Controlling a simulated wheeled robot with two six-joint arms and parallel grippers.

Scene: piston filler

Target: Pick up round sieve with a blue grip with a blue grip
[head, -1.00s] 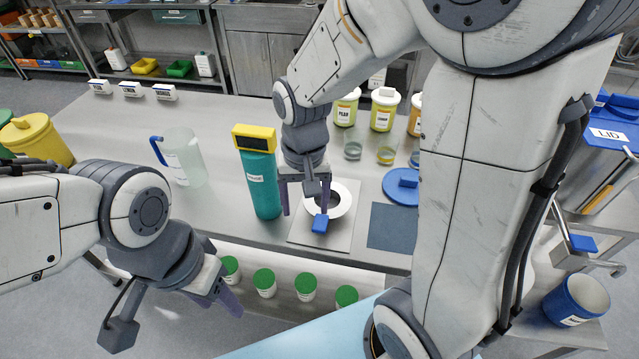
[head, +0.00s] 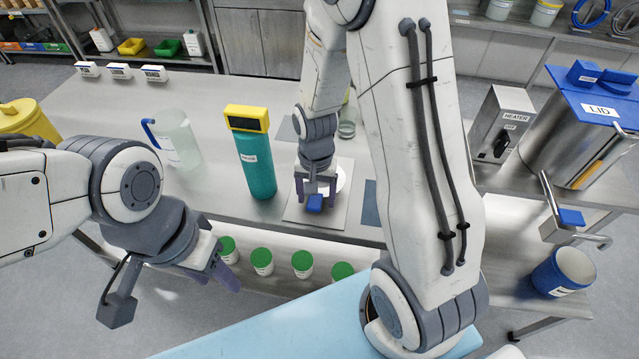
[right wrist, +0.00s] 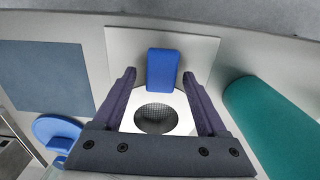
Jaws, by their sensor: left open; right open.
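The round sieve (right wrist: 156,119) has a white rim, a dark mesh middle and a blue grip (right wrist: 162,70). It lies on a light square plate (right wrist: 207,45) on the steel table, and its grip also shows in the head view (head: 315,203). My right gripper (right wrist: 160,78) is open above the sieve, its two fingers on either side of the blue grip in the right wrist view. In the head view the right gripper (head: 316,190) partly hides the sieve. I cannot tell its exact height. My left gripper (head: 222,270) is open and empty, in front of the table's near edge.
A teal cylinder with a yellow top (head: 258,165) stands just left of the sieve. A clear jug (head: 178,143) is further left. A blue-grey mat (right wrist: 42,75) lies beside the plate. Several green-lidded jars (head: 262,262) stand below the near edge.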

